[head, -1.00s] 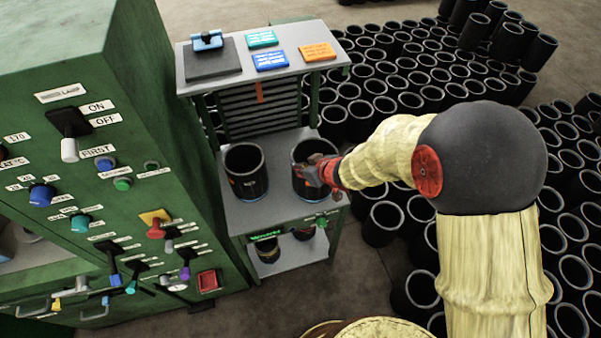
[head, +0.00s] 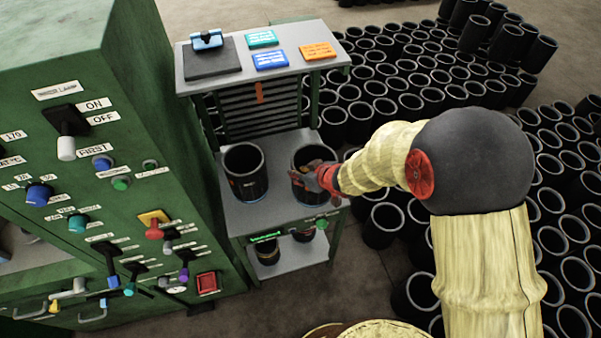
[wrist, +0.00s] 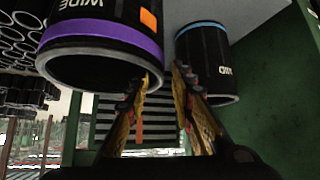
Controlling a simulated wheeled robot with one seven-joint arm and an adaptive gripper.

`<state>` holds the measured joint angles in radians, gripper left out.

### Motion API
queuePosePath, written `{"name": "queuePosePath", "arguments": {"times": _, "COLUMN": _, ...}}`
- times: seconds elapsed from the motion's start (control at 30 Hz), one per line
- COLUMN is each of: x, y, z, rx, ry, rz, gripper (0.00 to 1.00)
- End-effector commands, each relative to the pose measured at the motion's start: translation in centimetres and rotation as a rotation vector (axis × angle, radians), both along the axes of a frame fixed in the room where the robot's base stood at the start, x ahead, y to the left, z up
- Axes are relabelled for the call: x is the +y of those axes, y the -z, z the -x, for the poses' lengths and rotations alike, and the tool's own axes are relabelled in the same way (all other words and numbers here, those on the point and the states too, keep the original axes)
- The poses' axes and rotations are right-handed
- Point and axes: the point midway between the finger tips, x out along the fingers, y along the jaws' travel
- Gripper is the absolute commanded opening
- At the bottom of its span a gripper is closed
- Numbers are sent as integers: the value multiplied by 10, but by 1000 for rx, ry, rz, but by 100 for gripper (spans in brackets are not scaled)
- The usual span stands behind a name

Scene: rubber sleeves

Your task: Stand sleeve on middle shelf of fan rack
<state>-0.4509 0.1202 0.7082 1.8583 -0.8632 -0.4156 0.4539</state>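The fan rack has a grey top, a middle shelf (head: 270,217) and a lower shelf (head: 290,258). A black sleeve (head: 308,194) stands upright at the right of the middle shelf. In the wrist view this sleeve (wrist: 100,22), seen upside down, shows a purple band, an orange patch and the word WIDE. A second black sleeve (head: 247,187) stands to its left; its blue band shows in the wrist view (wrist: 205,55). My gripper (head: 308,172) is at the rim of the right sleeve. In the wrist view its fingers (wrist: 161,74) are apart; contact with the sleeve cannot be told.
Two more sleeves stand on the lower shelf, partly hidden. A green control cabinet (head: 120,215) rises close to the rack's left. Many black sleeves (head: 420,75) crowd the floor behind and right. Coloured cards and a dark pad (head: 212,62) lie on the rack top.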

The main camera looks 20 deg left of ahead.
Motion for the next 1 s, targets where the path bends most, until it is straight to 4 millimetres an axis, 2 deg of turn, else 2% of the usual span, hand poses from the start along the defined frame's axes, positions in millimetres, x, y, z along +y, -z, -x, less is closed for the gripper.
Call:
{"name": "queuePosePath", "arguments": {"times": 0.27, "x": -3, "y": -7, "z": 2, "rx": -2, "ry": 0, "rz": 0, "gripper": 24}}
{"name": "queuePosePath", "arguments": {"times": 0.7, "x": -48, "y": -67, "z": 37, "rx": -1, "ry": 2, "rz": 0, "gripper": 24}}
{"name": "queuePosePath", "arguments": {"times": 1.0, "x": -66, "y": -86, "z": 52, "rx": 1, "ry": 1, "rz": 0, "gripper": 24}}
